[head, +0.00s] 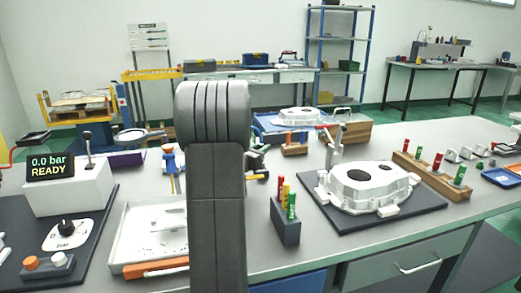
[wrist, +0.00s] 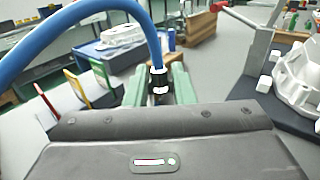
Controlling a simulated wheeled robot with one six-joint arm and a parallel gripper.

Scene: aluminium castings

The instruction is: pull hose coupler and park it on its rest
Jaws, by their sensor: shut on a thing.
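The hose coupler (wrist: 159,80) is a black cylinder with pale metal bands on the end of a thick blue hose (wrist: 70,22). In the wrist view it stands upright between the green fingers of my gripper (wrist: 158,88), which is shut on it. The coupler's lower end is hidden behind my wrist housing. The pale casting (wrist: 300,72) is at the right of that view, apart from the coupler. In the head view the casting (head: 365,186) sits on a dark plate; my arm hides the coupler and gripper there. I cannot make out the rest.
A block of coloured plugs (head: 287,228) stands left of the casting. A toggle clamp (head: 334,148) rises behind it. A white tray (head: 135,218) and a box (head: 72,190) reading 0.0 bar READY are at the left.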

